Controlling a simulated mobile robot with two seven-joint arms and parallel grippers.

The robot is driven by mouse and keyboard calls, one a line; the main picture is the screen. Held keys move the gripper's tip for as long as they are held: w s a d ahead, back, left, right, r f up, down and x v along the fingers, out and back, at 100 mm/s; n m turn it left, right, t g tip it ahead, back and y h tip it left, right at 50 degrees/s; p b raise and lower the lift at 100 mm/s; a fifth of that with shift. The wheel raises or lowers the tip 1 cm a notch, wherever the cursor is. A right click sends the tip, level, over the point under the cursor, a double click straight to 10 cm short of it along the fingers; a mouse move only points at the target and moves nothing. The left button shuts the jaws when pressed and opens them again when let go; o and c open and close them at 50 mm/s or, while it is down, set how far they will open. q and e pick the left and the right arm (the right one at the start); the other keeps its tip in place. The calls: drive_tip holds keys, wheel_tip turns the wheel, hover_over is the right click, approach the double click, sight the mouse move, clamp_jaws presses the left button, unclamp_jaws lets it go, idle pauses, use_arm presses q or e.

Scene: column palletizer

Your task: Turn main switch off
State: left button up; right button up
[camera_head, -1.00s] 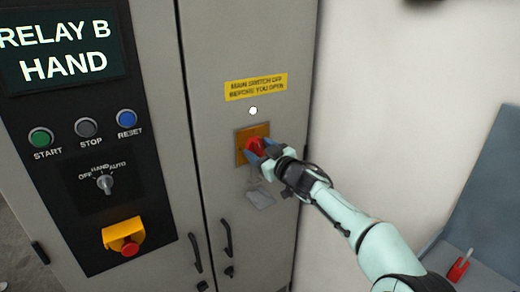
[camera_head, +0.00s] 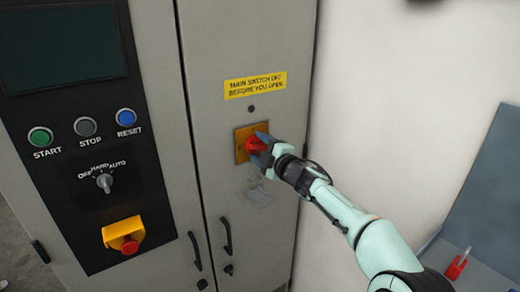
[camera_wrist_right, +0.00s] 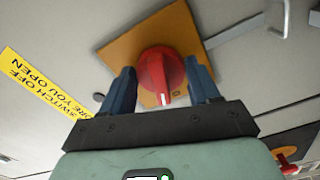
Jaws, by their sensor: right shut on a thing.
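The main switch is a red rotary knob (camera_head: 254,144) on a yellow-orange square plate (camera_head: 240,157), on the right cabinet door under a yellow label. My right gripper (camera_head: 262,147) is at the knob, with its fingers on either side. In the right wrist view the red knob (camera_wrist_right: 161,72) sits between the two blue fingers of my right gripper (camera_wrist_right: 163,90), and the plate (camera_wrist_right: 120,47) is behind it. The lamp (camera_head: 251,109) above the switch is dark. The display (camera_head: 62,50) on the left door is blank and dark. My left gripper is not in view.
The left door carries green, grey and blue buttons, a selector (camera_head: 104,182) and a red emergency stop (camera_head: 129,244) in a yellow housing. A grey tag (camera_head: 258,196) hangs below the switch. A red-handled item (camera_head: 458,266) lies at the lower right.

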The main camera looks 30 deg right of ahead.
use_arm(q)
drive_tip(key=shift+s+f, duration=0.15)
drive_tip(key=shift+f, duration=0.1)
use_arm(e)
drive_tip(key=shift+n, duration=1.7)
drive_tip(key=o, duration=1)
drive_tip(key=shift+o, duration=0.2)
use_arm(q)
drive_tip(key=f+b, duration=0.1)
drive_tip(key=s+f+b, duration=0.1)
drive_tip(key=b, duration=0.1)
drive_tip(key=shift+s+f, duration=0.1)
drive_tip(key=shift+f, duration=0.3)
use_arm(e)
drive_tip(key=s+d, duration=0.1)
drive_tip(key=s, duration=1.2)
drive_tip(key=shift+s, duration=0.2)
